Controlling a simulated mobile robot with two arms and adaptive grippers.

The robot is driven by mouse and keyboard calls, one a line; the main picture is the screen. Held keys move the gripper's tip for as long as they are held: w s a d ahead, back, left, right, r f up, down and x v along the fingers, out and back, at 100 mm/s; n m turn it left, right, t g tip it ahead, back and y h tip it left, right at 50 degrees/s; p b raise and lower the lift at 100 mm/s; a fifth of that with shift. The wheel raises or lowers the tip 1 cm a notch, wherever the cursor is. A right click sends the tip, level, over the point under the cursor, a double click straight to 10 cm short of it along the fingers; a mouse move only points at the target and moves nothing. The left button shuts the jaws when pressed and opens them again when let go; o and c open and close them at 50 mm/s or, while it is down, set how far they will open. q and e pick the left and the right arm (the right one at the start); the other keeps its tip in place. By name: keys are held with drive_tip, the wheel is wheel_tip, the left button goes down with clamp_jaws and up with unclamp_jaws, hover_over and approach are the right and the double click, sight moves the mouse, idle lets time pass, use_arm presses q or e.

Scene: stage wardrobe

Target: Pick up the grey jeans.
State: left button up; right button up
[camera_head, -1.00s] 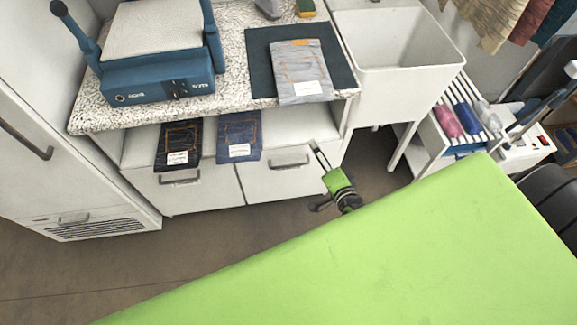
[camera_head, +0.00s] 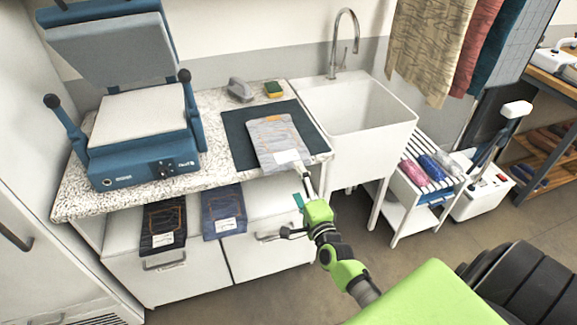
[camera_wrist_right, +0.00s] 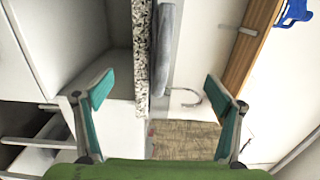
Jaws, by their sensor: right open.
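The grey jeans (camera_head: 276,140) lie folded flat on a dark mat (camera_head: 238,139) on the speckled counter, with a white label at their near end. That end reaches the counter's front edge. In the right wrist view the jeans (camera_wrist_right: 167,45) show edge-on as a grey layer beside the speckled counter edge. My right gripper (camera_head: 303,185) is open and empty, just in front of the jeans' labelled end. In the wrist view its two teal-padded fingers (camera_wrist_right: 160,82) stand wide apart, with the counter edge and jeans beyond the gap between them. My left gripper is not in view.
A blue heat press (camera_head: 150,173) stands open on the speckled counter (camera_head: 95,200). Black jeans (camera_head: 163,222) and blue jeans (camera_head: 223,211) lie on the lower shelf. A white sink (camera_head: 372,120) adjoins on the right. A grey iron-like object (camera_head: 240,91) and a sponge (camera_head: 273,89) sit behind.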

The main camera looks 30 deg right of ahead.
sight(292, 170)
drive_tip(key=b+x, duration=0.1)
drive_tip(key=x, duration=0.2)
drive_tip(key=shift+w+d+f, duration=0.1)
drive_tip(key=shift+w, duration=0.25)
drive_tip(key=shift+b+x, duration=0.55)
drive_tip(key=shift+x, duration=0.7)
drive_tip(key=shift+b+x, duration=0.6)
drive_tip(key=shift+x, duration=0.85)
